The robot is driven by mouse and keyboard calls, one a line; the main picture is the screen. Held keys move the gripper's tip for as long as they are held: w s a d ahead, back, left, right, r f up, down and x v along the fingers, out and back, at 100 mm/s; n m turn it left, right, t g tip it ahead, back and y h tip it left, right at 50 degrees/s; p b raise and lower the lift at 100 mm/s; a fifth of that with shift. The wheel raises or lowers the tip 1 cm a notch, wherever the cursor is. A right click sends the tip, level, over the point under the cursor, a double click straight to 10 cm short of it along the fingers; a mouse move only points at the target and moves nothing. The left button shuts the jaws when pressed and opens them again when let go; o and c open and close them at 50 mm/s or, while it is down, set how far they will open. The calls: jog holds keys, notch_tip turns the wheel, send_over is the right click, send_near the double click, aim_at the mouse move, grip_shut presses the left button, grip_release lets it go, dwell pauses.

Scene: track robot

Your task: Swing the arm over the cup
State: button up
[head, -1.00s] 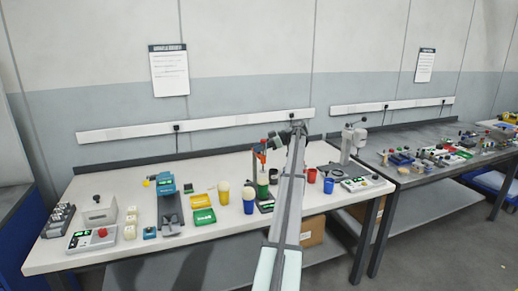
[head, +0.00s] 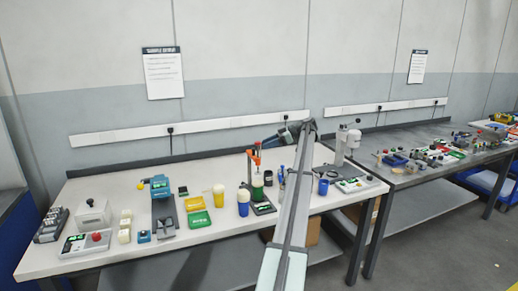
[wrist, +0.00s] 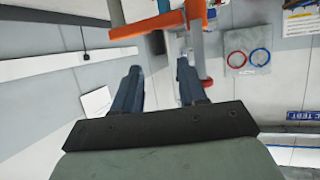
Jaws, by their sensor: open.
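Several cups stand on the left bench: a yellow cup (head: 219,200) and a blue cup (head: 243,207), both with pale round tops, a green cup (head: 257,192), and another blue cup (head: 323,188) to the right of my arm. Which one the task means I cannot tell. My gripper (head: 266,143) is above the back of the bench, higher than the cups, pointing left. In the wrist view, my gripper (wrist: 158,75) is open, with nothing between its two dark fingers. My arm hides part of the bench.
An orange upright tool (head: 253,160) stands close below my gripper; an orange bar (wrist: 165,24) shows in the wrist view. A second bench (head: 410,175) stands further right.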

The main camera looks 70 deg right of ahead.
jog(key=v, duration=0.6)
jog(key=shift+s+r, duration=0.1)
jog(key=shift+s, duration=0.05)
dwell(0.3)
